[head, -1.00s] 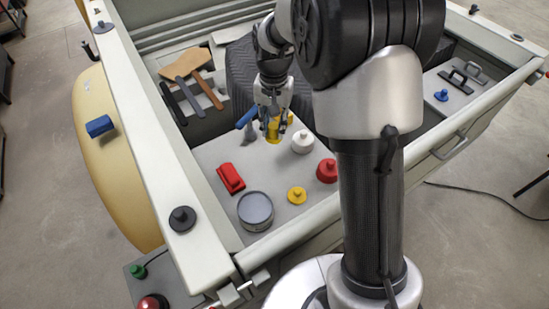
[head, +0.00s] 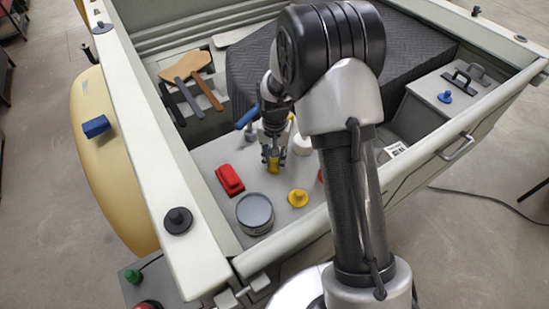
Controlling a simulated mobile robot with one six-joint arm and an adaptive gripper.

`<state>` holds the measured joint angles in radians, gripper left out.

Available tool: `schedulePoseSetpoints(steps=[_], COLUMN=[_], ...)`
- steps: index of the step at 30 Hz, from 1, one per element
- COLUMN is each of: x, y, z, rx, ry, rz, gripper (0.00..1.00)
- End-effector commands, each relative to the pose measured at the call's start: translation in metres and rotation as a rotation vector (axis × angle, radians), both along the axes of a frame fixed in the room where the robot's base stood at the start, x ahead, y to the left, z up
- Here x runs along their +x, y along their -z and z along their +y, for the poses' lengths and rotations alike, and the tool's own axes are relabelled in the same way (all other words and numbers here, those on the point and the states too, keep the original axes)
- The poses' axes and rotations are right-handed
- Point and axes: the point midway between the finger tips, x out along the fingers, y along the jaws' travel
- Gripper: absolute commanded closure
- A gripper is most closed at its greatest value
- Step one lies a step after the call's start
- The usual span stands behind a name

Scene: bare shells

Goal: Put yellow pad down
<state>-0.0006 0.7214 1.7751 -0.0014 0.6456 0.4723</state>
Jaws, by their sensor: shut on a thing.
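My gripper (head: 273,163) points down over the light grey shelf (head: 208,155) in the near part of the open shell. It is shut on the yellow pad (head: 273,167), which shows only as a small yellow patch between the fingers. The fingers hide most of the pad. I cannot tell whether its underside touches the shelf or hangs just above it.
On the shelf are a red block (head: 230,180), a grey round tin (head: 255,213), a yellow knobbed disc (head: 298,198) and a white knobbed piece (head: 301,145). My arm mostly hides a red piece. A blue-handled tool (head: 247,118) lies behind the gripper.

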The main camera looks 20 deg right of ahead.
Motion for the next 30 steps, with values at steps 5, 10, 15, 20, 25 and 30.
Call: schedulePoseSetpoints(steps=[5,10,15,20,25,30], x=[0.000,0.000,0.000,0.000,0.000,0.001], y=[0.000,0.002,0.002,0.002,0.001,-0.011], z=[0.000,0.000,0.000,0.000,0.000,0.000], rx=[0.000,0.000,0.000,0.000,0.000,0.000], ry=[0.000,0.000,0.000,0.000,0.000,0.000], rz=[-0.001,-0.001,-0.001,-0.001,-0.001,-0.004], gripper=[0.93,0.69,0.57,0.54,0.54,0.54])
